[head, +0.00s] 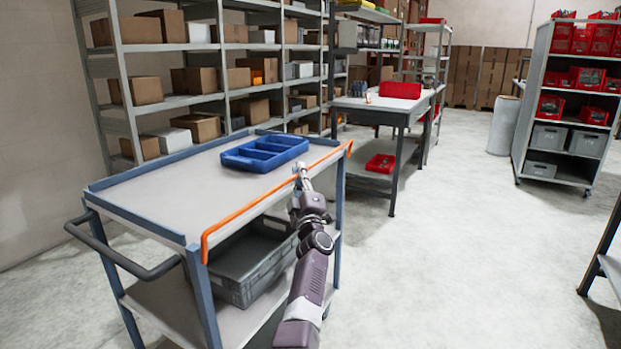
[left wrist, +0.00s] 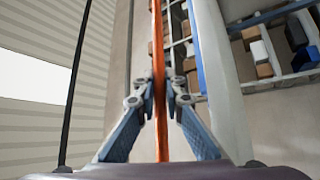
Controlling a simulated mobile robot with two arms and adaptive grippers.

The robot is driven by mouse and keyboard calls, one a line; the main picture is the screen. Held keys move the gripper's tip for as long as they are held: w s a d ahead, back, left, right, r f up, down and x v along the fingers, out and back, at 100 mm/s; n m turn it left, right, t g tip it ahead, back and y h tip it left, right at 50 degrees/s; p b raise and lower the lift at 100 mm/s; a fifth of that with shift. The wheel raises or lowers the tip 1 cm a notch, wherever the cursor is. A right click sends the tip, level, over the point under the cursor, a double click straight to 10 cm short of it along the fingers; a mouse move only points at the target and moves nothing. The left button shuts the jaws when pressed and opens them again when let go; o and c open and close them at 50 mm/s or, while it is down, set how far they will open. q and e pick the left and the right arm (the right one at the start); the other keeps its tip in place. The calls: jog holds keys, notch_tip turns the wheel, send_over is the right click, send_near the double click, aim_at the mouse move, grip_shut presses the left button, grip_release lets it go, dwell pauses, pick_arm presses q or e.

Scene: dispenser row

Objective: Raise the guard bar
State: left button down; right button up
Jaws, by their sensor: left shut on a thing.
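The guard bar (head: 262,205) is a thin orange bar with bent ends. It runs along the near long side of a cart with a grey top and blue frame (head: 165,200), at about the height of the top. My left gripper (head: 301,178) is shut on the bar, right of its middle. In the left wrist view the orange bar (left wrist: 158,70) passes between the two fingers (left wrist: 160,95), which touch it from both sides. My right gripper does not show in either view.
A blue divided tray (head: 264,153) sits on the cart top. A grey crate (head: 245,265) is on its lower shelf. A push handle (head: 125,258) sticks out at left. Loaded shelving (head: 215,46) and a workbench (head: 385,102) stand behind. The floor at right (head: 450,240) is clear.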

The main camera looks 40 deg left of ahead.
pick_arm(q)
jog(key=shift+s+a, duration=0.15)
jog(key=shift+a, duration=0.45)
jog(key=shift+f, duration=0.25)
jog(key=c, duration=2)
grip_release()
jog(key=shift+r, duration=0.1)
jog(key=v, duration=1.2)
jog(key=shift+d, duration=0.1)
